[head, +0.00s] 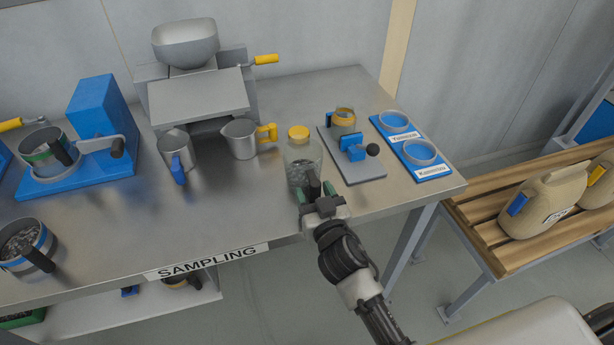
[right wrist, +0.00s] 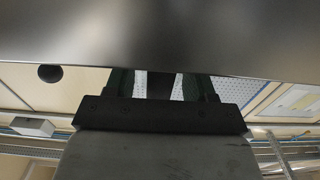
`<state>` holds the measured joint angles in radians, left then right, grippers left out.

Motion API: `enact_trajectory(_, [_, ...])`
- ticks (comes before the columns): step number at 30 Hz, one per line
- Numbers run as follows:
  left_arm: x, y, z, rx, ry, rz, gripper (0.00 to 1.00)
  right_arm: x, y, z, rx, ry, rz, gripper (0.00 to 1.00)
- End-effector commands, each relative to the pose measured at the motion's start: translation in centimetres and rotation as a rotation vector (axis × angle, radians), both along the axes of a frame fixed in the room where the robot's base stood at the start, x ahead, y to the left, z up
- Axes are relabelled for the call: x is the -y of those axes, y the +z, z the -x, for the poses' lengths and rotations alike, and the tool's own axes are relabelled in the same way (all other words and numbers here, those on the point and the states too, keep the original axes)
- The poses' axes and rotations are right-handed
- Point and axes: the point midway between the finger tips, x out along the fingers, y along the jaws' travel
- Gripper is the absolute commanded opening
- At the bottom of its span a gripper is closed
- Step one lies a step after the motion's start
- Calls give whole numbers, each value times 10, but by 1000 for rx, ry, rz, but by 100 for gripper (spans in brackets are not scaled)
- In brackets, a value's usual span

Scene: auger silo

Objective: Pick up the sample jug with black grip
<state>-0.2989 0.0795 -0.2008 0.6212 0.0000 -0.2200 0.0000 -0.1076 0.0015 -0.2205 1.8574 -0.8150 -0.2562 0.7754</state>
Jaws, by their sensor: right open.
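A black grip (head: 314,187) stands upright at the table's front right, between the fingertips of my right gripper (head: 315,193). Greyish contents or a vessel show just behind it, at the foot of a clear jar with a yellow lid (head: 299,134); I cannot tell where one ends and the other begins. My right gripper is open around the grip, holding nothing firmly. In the right wrist view a dark upright piece (right wrist: 160,85) shows between the fingers; a grey surface hides the rest. My left gripper is out of view.
A metal jug with a yellow grip (head: 241,139) and one with a blue grip (head: 175,148) stand left. A grey plate with a blue clamp (head: 362,167) is close on the right. A blue-banded vessel with black handle (head: 25,243) stands front left.

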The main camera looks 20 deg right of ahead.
Motion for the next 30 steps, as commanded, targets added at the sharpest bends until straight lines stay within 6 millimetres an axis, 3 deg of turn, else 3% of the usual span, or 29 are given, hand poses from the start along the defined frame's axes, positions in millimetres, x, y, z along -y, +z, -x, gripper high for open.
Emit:
enact_trajectory(2, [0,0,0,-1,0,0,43,0,0,0,0,0,0,52])
enact_trajectory(12, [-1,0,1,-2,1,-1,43,0,0,0,0,0,0,0])
enact_trajectory(23, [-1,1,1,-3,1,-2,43,0,6,0,5,1,-1,0])
enact_trajectory(30, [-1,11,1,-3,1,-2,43,0,48,0,10,2,-1,0])
